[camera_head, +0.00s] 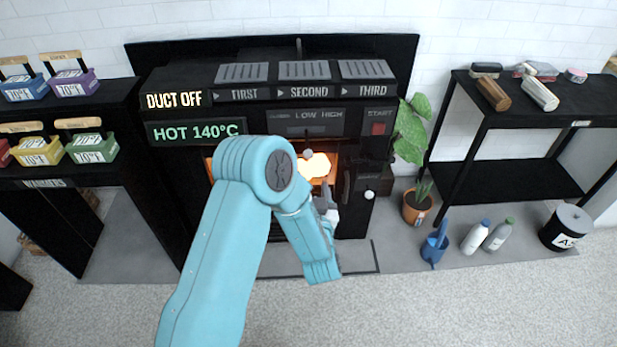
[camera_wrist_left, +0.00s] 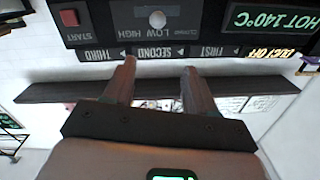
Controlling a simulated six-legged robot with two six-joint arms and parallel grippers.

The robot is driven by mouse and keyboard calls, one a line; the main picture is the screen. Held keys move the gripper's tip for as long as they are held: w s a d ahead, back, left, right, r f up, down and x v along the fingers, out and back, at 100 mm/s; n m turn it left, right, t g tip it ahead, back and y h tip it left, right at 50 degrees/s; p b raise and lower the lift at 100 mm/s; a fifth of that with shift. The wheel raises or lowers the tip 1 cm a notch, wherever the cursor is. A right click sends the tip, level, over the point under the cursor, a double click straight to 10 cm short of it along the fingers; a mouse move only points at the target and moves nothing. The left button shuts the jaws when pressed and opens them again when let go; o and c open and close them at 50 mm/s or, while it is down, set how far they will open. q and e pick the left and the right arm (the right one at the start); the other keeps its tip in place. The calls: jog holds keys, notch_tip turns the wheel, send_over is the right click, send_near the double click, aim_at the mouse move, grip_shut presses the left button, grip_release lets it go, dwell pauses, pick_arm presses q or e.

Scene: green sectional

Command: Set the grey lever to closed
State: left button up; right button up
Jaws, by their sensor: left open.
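The grey lever shows in the head view as a small round grey knob (camera_head: 308,154) just below the panel (camera_head: 352,117) marked LOW and HIGH on the black furnace. In the upside-down left wrist view, the pale knob (camera_wrist_left: 157,18) sits by the LOW and HIGH labels, beyond the fingertips. My left gripper (camera_head: 326,195) is partly hidden by my arm, in front of the furnace and below the knob. In the wrist view its two fingers (camera_wrist_left: 159,65) are apart with nothing held between them. My right gripper is not in view.
A red START button (camera_head: 378,129) is right of the panel. A glowing opening (camera_head: 316,166) lies below it, with a white knob (camera_head: 369,194) at its right. A potted plant (camera_head: 417,207) and black shelf (camera_head: 510,180) stand right. Labelled boxes (camera_head: 92,148) sit on the left rack.

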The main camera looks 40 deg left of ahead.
aim_at(308, 157)
pick_arm(q)
jog(key=x, duration=0.5)
jog(key=f+b+x, duration=0.1)
jog(key=x, duration=0.5)
jog(key=f+b+x, duration=0.1)
jog(key=x, duration=0.4)
jog(key=shift+w+f, duration=0.25)
jog(key=shift+w, duration=0.05)
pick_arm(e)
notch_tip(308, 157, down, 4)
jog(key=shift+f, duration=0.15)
pick_arm(q)
grip_shut()
jog(key=shift+s+b, duration=0.1)
jog(key=shift+b, duration=0.25)
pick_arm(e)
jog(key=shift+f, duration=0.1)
